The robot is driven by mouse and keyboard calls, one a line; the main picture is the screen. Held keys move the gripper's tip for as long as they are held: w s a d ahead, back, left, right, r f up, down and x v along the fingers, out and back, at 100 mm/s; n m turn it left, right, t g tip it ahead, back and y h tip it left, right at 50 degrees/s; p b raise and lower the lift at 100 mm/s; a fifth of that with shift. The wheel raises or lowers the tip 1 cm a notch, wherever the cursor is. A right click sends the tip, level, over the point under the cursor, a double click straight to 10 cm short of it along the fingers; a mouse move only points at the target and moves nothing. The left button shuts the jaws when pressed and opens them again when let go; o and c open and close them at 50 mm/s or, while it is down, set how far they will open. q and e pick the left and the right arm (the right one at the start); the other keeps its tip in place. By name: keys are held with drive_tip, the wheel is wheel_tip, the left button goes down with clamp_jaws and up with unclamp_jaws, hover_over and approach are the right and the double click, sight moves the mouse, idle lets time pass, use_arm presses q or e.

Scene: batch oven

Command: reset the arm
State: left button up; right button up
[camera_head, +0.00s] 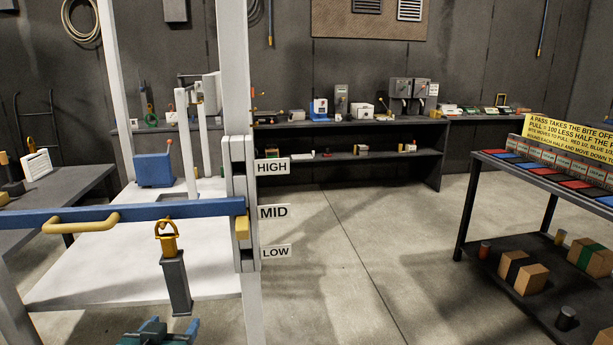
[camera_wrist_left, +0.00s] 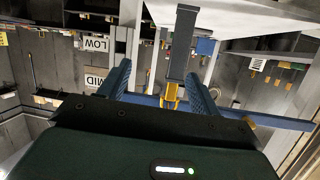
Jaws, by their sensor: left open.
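A blue bar arm (camera_head: 150,211) with a yellow handle (camera_head: 82,221) lies level across the white frame. Its right end, with a yellow block (camera_head: 242,228), sits in the slotted bracket (camera_head: 238,180) beside the MID label (camera_head: 273,212). My left gripper (camera_head: 160,327) is open and empty at the bottom of the head view, below the post. In the left wrist view, the post (camera_wrist_left: 183,45) and the bar (camera_wrist_left: 255,118) show beyond my open fingers (camera_wrist_left: 158,82). My right gripper is out of view.
HIGH (camera_head: 272,167) and LOW (camera_head: 276,252) labels flank MID. A dark two-level rack (camera_head: 490,160) with colored tiles and boxes stands at right. The floor between is clear.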

use_arm(q)
drive_tip(key=s+d+f+m+g+h, duration=0.1)
drive_tip(key=s+d+f, duration=0.4)
drive_tip(key=s+f, duration=0.5)
drive_tip(key=s+d+f+m+g+h, duration=0.2)
drive_tip(key=s+d+f, duration=0.4)
drive_tip(key=s+f, duration=0.5)
drive_tip(key=shift+s+d+f+g+h, duration=0.3)
drive_tip(key=shift+s+g+h, duration=0.05)
drive_tip(key=shift+g+h, duration=0.4)
